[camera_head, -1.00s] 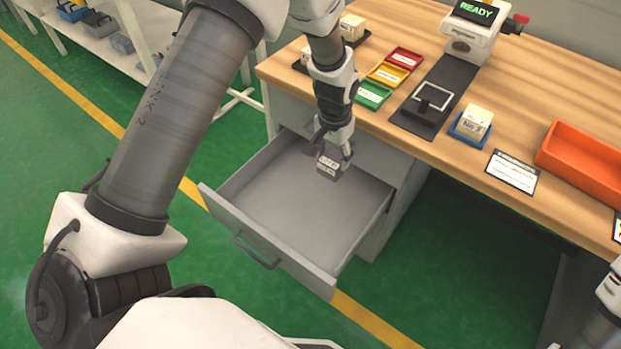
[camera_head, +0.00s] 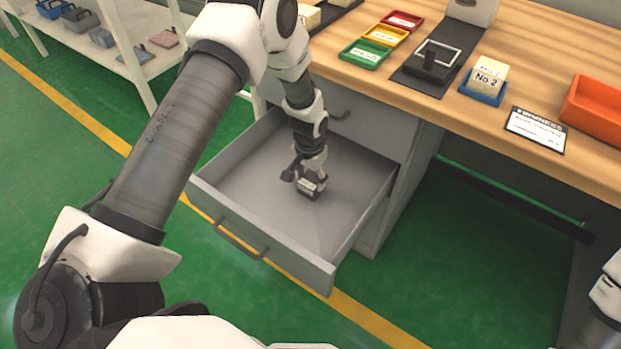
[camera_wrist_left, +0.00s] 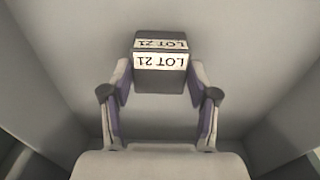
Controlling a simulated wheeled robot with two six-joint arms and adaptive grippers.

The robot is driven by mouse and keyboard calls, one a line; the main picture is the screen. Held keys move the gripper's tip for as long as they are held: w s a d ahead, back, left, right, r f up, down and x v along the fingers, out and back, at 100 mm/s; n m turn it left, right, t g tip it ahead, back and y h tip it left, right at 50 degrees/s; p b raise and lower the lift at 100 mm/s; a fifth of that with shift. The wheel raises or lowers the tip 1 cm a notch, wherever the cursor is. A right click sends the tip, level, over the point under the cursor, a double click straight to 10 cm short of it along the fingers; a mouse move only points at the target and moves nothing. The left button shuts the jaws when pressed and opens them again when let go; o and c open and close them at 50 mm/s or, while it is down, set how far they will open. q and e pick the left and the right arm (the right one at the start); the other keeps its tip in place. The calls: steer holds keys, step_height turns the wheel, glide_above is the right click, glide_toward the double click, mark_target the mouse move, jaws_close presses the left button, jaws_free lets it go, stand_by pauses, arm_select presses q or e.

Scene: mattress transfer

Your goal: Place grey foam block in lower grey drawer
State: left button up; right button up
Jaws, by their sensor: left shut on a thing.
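The grey foam block (camera_head: 310,188) is small and dark grey with a white label. In the left wrist view the block (camera_wrist_left: 160,78) shows "LOT 21" upside down. My left gripper (camera_head: 305,182) is shut on it, with one finger on each side. The block is inside the open lower grey drawer (camera_head: 240,210), low over its floor; I cannot tell whether it touches the floor. The drawer is otherwise empty. My right arm shows only in part at the right edge, and its gripper is not in view.
A closed upper drawer front (camera_head: 345,115) is above the open one. The wooden table (camera_head: 420,95) holds green, yellow and red trays (camera_head: 365,53), a blue tray with a block (camera_head: 485,85), a label card (camera_head: 535,130) and an orange bin (camera_head: 600,108). A shelf (camera_head: 125,45) stands at the left.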

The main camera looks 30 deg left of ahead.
mark_target(310, 181)
arm_select(q)
steer(key=o, duration=1.1)
steer(key=shift+c, duration=0.2)
step_height(310, 181, up, 12)
steer(key=p, duration=0.2)
steer(key=shift+s+r+p, duration=0.15)
steer(key=shift+p, duration=0.15)
